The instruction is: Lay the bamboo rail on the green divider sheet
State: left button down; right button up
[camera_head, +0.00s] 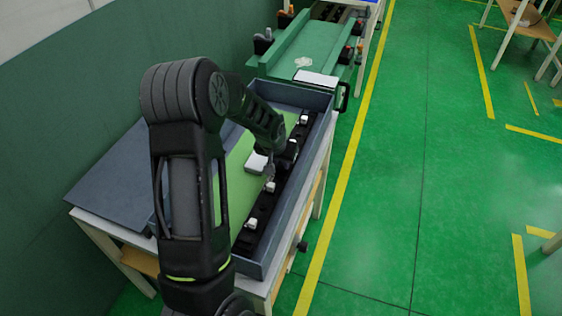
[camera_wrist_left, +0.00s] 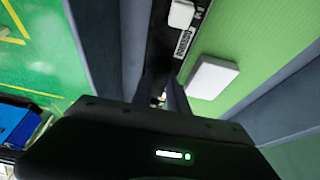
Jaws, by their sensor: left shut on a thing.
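A grey crate (camera_head: 322,126) holds the green divider sheet (camera_head: 237,172). A long dark rail (camera_head: 281,172) with several white clips on it lies along the crate's right side, beside the bare part of the sheet. It looks black, not bamboo-coloured. In the left wrist view the rail (camera_wrist_left: 163,45) runs up from the fingers, and the green sheet (camera_wrist_left: 235,45) is to its right. My left gripper (camera_head: 270,184) reaches down into the crate and is shut on the rail. Its fingers (camera_wrist_left: 170,97) show in the wrist view. I cannot tell whether the rail touches the sheet. My right gripper is not in view.
A white block (camera_head: 257,163) lies on the sheet close to the left gripper. The crate stands on a table (camera_head: 107,234) against a dark green wall. A green fixture (camera_head: 312,48) stands behind. Open green floor (camera_head: 440,180) is at the right.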

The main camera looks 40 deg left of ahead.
pick_arm(q)
jog(key=c, duration=1.2)
grip_release()
jog(key=a+v, duration=0.1)
jog(key=v, duration=0.6)
jog(key=shift+d+r+b, duration=0.4)
jog(key=shift+d, duration=0.15)
jog(key=shift+s, duration=0.1)
